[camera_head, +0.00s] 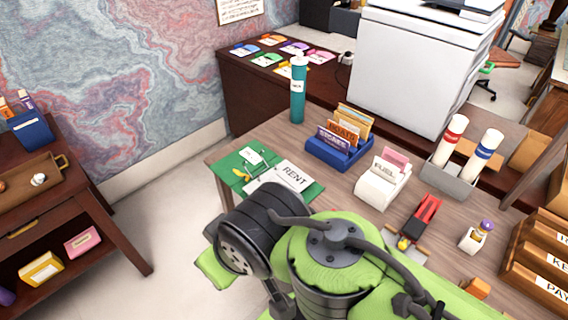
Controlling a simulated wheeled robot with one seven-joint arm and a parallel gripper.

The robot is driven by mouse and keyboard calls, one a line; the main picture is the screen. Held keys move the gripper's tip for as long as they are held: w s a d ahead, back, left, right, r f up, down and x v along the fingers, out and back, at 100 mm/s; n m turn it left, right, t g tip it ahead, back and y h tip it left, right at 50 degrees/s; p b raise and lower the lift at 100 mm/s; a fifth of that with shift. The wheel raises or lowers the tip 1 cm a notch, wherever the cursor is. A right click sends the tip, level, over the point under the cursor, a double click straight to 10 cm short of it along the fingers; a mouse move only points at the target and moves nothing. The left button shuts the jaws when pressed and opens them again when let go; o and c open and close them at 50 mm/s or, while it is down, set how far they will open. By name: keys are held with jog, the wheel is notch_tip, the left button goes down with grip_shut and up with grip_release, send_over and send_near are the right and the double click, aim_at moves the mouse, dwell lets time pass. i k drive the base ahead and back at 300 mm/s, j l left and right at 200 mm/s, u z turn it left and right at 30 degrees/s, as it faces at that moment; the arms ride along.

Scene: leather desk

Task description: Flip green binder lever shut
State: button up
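The green binder (231,163) lies flat and open at the left end of the wooden desk (341,220). A white sheet marked RENT (294,176) lies on its right part, and a smaller white label is near its back edge. A small gold-yellow metal part (241,174), seemingly the lever mechanism, shows on the binder's left part; it is too small to tell whether the lever is up or down. My green and black arm fills the bottom middle, in front of the binder's near edge. My gripper's fingers do not show.
Behind the binder stands a teal bottle (298,92). To its right are a blue card holder (331,154), a white FUEL holder (380,186), a red stapler-like object (424,217) and a grey tray (447,179) with two white rolls.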

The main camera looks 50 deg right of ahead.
aim_at(239, 173)
jog(key=z, duration=1)
jog(key=i+j+u, duration=0.1)
jog(key=i+j, duration=0.25)
jog(key=i, duration=0.15)
jog(key=i+j+u, duration=0.1)
jog(key=i+j, duration=0.2)
jog(key=i, duration=0.2)
